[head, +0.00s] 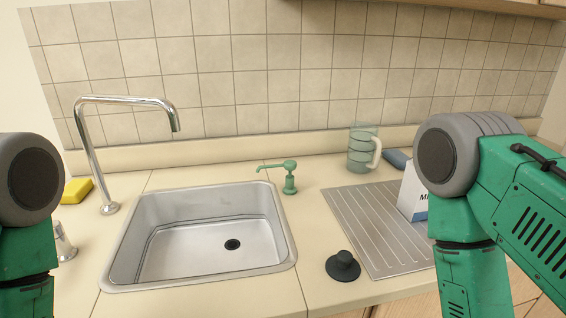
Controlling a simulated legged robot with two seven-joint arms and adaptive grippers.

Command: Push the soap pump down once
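The green soap pump (289,180) stands upright on the counter at the back right corner of the sink. Its nozzle points left over the sink's back rim, and its head is raised on a thin stem. My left arm comes in at the left edge and my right arm at the right. Neither gripper is in the picture. Nothing touches the pump.
The steel sink (150,262) has a tall chrome faucet (98,165) at its left. A yellow sponge (77,190) lies at the left. A black stopper (343,266), ribbed drainboard (372,235), clear jug (360,150) and white box (411,192) are on the right.

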